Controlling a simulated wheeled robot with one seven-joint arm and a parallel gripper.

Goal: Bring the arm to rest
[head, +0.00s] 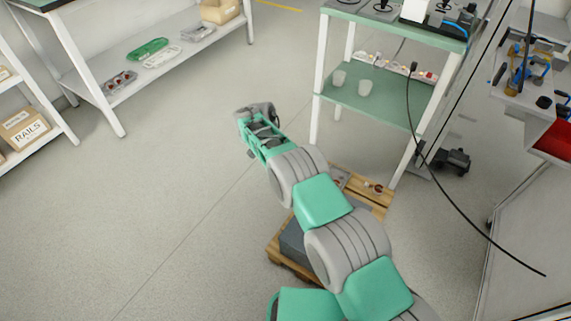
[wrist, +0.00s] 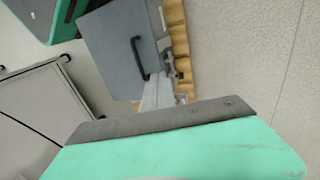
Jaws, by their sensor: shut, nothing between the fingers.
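My green and grey arm reaches up from the bottom right in the head view. My gripper (head: 257,112) is at its far end, over open floor left of the green table. It is shut and holds nothing that I can see. Its fingertips are small and hard to make out. Nothing touches the gripper in the head view. In the wrist view the fingers do not show clearly, and a green part of my own body fills the bottom.
A wooden pallet (head: 378,199) with a grey case (head: 292,243) lies under my arm; the case's dark handle shows in the wrist view (wrist: 138,57). The green table (head: 375,103) stands right of the gripper. White shelves (head: 92,88) stand at the left. The floor between is clear.

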